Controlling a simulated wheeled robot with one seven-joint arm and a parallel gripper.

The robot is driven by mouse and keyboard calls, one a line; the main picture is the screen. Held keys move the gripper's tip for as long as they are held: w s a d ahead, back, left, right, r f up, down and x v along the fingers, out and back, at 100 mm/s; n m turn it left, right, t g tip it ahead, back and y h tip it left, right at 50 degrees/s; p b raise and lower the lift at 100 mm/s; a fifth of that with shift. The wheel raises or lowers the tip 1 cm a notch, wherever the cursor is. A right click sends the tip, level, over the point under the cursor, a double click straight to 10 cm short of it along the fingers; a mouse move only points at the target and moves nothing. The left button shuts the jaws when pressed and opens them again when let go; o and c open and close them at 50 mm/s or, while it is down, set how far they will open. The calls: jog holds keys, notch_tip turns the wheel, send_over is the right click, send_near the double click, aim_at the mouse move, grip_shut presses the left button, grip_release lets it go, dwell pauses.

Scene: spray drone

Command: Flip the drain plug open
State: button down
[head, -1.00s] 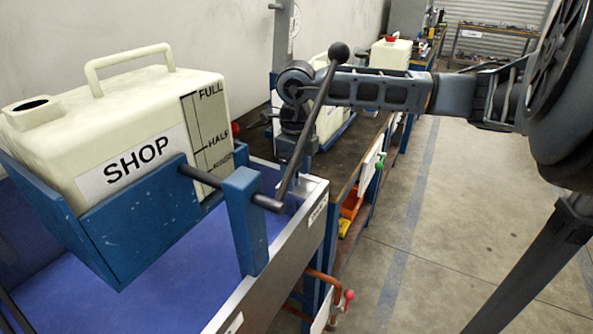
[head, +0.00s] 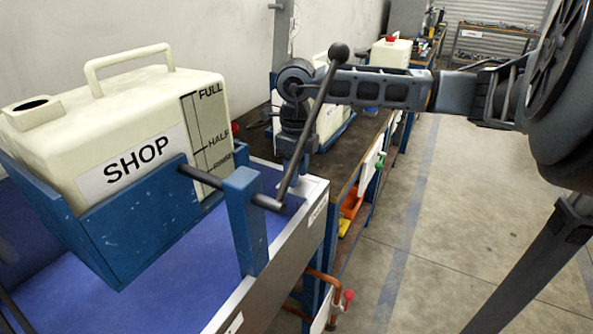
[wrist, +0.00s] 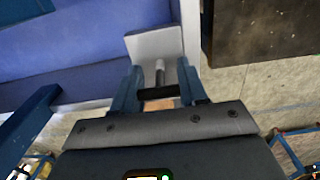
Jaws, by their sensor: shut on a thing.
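My gripper (wrist: 158,88) reaches down at the far right corner of the blue-lined trough (head: 150,265); in the head view its lower part (head: 290,165) is partly behind a lever. In the wrist view the two blue fingers close on a short dark crosspiece with a grey stem, which I take to be the drain plug (wrist: 160,72). A pale plate (wrist: 155,45) lies just beyond it. The plug is hidden in the head view, and how far it is tipped cannot be told.
A cream jug (head: 120,130) marked SHOP sits in a blue tilting cradle (head: 150,225) over the trough. Its crank lever with a black ball (head: 338,52) rises close beside my gripper. A workbench (head: 345,165) stands behind. Open floor (head: 450,200) lies to the right.

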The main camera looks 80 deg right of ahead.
notch_tip(320, 180, up, 4)
jog(key=shift+r+p, duration=0.1)
jog(key=shift+p, duration=0.2)
jog(key=c, duration=0.6)
grip_release()
notch_tip(320, 180, up, 8)
jog(key=shift+f+b, duration=0.15)
jog(key=shift+b, duration=0.2)
